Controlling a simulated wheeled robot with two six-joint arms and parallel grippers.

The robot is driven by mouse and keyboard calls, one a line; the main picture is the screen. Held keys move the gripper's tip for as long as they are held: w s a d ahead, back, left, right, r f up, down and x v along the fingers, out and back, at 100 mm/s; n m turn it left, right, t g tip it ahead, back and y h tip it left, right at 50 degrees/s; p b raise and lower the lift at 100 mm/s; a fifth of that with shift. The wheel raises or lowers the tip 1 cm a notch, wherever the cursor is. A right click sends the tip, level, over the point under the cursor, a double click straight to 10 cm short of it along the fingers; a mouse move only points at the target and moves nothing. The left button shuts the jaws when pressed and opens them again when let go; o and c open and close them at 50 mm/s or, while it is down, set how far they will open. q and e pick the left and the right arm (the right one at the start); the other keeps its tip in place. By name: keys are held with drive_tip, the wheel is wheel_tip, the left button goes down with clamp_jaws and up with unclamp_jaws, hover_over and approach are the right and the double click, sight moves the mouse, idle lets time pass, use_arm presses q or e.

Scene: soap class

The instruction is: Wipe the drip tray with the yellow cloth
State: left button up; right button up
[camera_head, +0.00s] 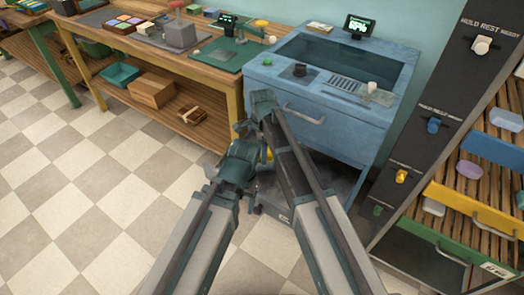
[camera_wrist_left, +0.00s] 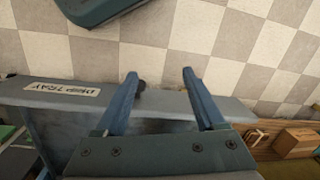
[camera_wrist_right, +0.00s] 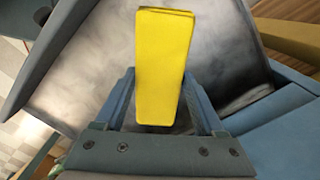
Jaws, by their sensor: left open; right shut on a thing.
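The drip tray (camera_head: 338,184) is pulled out low at the front of the blue cabinet. Its grey floor shows in the right wrist view (camera_wrist_right: 90,75), with dark smudges across it. My right gripper (camera_wrist_right: 160,74) is shut on the folded yellow cloth (camera_wrist_right: 163,50), over the tray; whether the cloth touches the tray floor I cannot tell. In the head view only a bit of the cloth (camera_head: 269,154) shows past my arms. My left gripper (camera_wrist_left: 158,72) is open and empty at the tray's labelled front edge (camera_wrist_left: 225,107), which shows between and beside its fingers.
The blue cabinet (camera_head: 375,122) with its basin stands above the tray. A wooden workbench (camera_head: 215,88) is at the left. The checkered floor at the left is clear.

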wheel_tip(320, 180, up, 3)
drive_tip(key=p, duration=0.3)
use_arm(q)
wheel_tip(320, 180, up, 3)
idle(0.4)
